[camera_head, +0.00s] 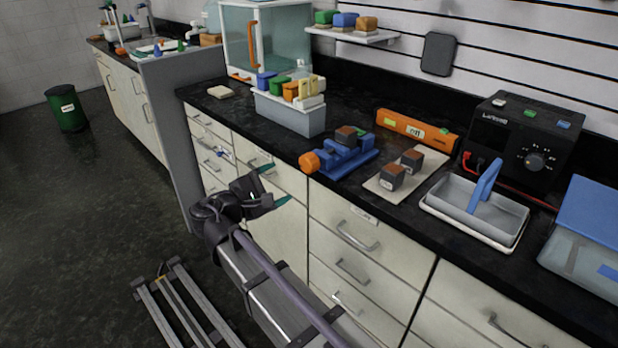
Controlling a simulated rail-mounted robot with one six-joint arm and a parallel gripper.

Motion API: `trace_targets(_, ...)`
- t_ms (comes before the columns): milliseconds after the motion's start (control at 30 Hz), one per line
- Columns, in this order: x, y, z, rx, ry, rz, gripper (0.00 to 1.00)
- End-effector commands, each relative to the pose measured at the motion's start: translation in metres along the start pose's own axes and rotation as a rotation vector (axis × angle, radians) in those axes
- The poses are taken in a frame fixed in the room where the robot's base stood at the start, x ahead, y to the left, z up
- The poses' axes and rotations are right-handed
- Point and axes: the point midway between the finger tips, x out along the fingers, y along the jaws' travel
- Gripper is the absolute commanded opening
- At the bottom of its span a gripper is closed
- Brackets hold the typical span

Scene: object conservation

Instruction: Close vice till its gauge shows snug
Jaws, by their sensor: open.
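A blue vice (345,158) stands on the black counter near its front edge, with an orange round knob (309,162) at its left end. A dark block with a brownish side (346,136) sits in the vice, between or on its jaws; whether the jaws touch it I cannot tell. An orange bar (417,130) with a small white display lies behind the vice; the display is too small to read. My gripper (268,186) is open and empty, in front of the drawers, left of and lower than the vice, touching nothing that I can see.
Two similar blocks (392,177) sit on a beige board (428,168) right of the vice. A grey bin of colored pieces (290,118) stands to its left. A grey tray with a blue brush-like piece (470,212) and a black power unit (520,140) are further right.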

Motion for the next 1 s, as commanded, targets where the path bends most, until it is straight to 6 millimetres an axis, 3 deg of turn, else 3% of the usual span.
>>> trace_targets(100,0.0,0.006,0.006,-0.091,-0.023,0.03,0.77)
trace_targets(267,0.007,0.005,0.007,-0.093,-0.023,0.027,0.77)
trace_targets(700,0.098,0.007,0.008,-0.09,-0.023,0.024,0.77)
trace_targets(1000,0.11,0.007,0.009,-0.09,-0.022,0.025,0.77)
